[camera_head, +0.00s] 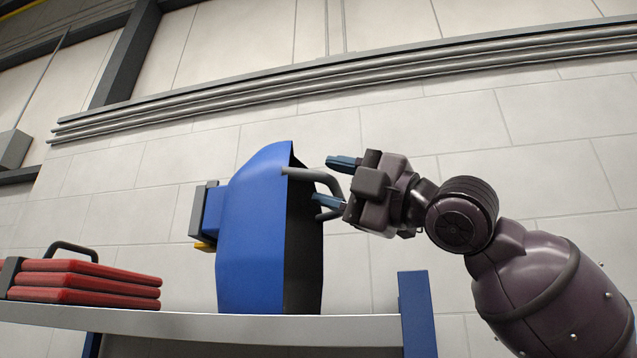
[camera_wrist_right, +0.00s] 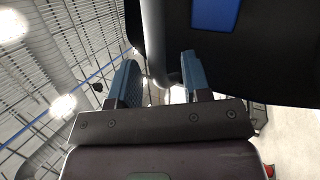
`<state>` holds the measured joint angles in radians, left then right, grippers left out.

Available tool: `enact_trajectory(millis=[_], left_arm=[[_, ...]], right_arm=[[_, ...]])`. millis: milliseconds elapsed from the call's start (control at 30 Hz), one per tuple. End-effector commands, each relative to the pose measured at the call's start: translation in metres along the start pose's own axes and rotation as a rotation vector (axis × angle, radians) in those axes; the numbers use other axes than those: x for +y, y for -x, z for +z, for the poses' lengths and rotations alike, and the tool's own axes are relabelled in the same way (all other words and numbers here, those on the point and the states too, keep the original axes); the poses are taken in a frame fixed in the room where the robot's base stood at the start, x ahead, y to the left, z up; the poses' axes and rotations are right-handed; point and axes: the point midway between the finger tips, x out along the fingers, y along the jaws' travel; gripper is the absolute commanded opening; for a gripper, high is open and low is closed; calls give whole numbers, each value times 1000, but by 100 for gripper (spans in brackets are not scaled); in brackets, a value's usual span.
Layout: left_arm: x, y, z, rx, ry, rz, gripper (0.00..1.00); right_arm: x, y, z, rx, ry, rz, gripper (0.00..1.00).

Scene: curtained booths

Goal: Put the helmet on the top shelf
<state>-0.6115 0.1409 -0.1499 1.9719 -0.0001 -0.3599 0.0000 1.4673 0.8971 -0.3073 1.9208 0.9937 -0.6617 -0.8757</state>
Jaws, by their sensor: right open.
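The helmet (camera_head: 252,235) is a blue shell with a dark hollow inside and a box-like front part at its left. It stands upright on the shelf (camera_head: 210,325), and a grey curved bar (camera_head: 318,176) sticks out on its right side. My right gripper (camera_head: 336,181) is at that bar, its two blue fingers apart, one above and one below it. In the right wrist view the bar (camera_wrist_right: 154,40) runs between the open fingers (camera_wrist_right: 160,74), beside the helmet's dark inside (camera_wrist_right: 270,60). I cannot tell whether the fingers touch the bar. My left gripper is not in view.
Red stacked cases (camera_head: 85,282) with a dark handle lie on the shelf at the left. A blue shelf post (camera_head: 417,312) rises at the shelf's right end, below my right arm. Pipes (camera_head: 350,75) run along the pale wall behind. The shelf between cases and helmet is clear.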

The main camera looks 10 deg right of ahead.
Motion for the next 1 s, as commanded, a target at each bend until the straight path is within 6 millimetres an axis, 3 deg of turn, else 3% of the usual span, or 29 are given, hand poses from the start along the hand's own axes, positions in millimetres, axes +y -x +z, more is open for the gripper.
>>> enact_trajectory(millis=[200,400,600,1000], left_arm=[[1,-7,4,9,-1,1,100],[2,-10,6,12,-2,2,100],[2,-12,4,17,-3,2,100],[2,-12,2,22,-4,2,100]], right_arm=[[-2,45,1,-3,3,1,44],[-1,74,1,-4,1,0,44],[0,87,0,-1,1,0,44],[0,88,0,0,0,1,44]])
